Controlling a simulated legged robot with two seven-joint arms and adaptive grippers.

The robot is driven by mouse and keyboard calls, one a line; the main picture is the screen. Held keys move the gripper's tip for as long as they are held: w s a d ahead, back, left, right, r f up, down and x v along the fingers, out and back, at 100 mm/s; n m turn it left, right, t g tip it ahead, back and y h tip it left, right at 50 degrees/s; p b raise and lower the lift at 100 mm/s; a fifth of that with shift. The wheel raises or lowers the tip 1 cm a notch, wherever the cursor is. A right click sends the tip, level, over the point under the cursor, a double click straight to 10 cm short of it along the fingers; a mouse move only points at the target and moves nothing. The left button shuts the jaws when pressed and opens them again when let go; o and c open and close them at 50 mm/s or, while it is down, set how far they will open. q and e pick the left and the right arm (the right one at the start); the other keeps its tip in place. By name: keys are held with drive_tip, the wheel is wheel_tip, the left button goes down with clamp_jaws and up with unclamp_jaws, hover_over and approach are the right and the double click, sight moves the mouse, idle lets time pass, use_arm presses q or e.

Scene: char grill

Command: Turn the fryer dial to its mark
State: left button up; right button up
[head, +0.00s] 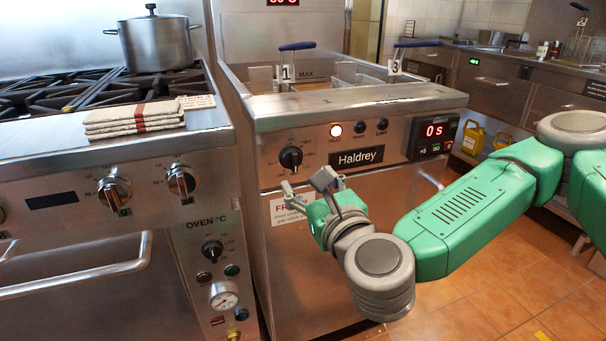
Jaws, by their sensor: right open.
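The fryer dial (291,158) is a black round knob on the front panel of the steel fryer (350,112), with small markings around it. Its exact setting is too small to read. My right gripper (305,190) is open and empty, in front of the fryer, a little below the dial and apart from it in the picture. Its fingers point up and left. The green right arm comes in from the right. My left gripper is not in view.
The stove (100,180) with oven knobs stands left of the fryer; folded towels (135,118) and a pot (155,42) are on top. Two fryer baskets with blue handles sit in the fryer. A timer (434,136) reads 0 s. Open tiled floor (500,290) lies at right.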

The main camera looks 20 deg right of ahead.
drive_tip(key=shift+s, duration=0.1)
drive_tip(key=n+p, duration=0.8)
drive_tip(key=n, duration=2.5)
approach(295, 162)
drive_tip(key=s, duration=0.4)
drive_tip(key=shift+n, duration=0.4)
drive_tip(key=w, duration=1.4)
drive_tip(key=shift+a, duration=0.1)
